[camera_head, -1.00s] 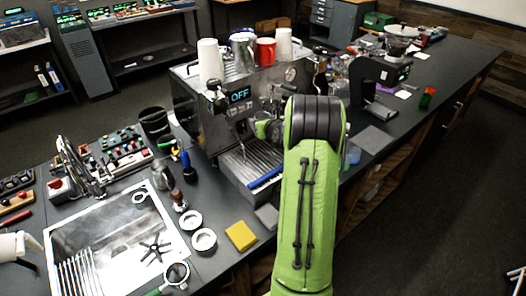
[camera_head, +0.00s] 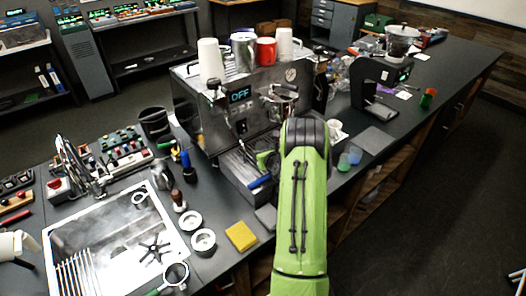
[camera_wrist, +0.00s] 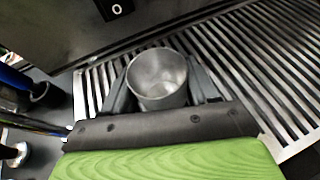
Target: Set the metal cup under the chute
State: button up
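The metal cup (camera_wrist: 158,82) is a plain grey open cup, empty inside, seen from above in the wrist view. It stands between the two fingers of my gripper (camera_wrist: 162,88), which lie close against its left and right sides. Under it is the slatted metal drip tray (camera_wrist: 245,62) of the espresso machine; whether the cup's base touches the slats is hidden. In the head view my green arm hides the cup and most of the gripper. A black grinder-like machine (camera_head: 362,78) stands to the right; I cannot make out its chute clearly.
The espresso machine (camera_head: 205,125) with an OFF display rises just behind the gripper. White cups (camera_head: 210,58), a metal pitcher (camera_head: 243,52) and a red mug (camera_head: 266,51) stand on top. A yellow sponge (camera_head: 241,236) lies in front.

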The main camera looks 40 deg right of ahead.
jog(key=shift+o, duration=0.8)
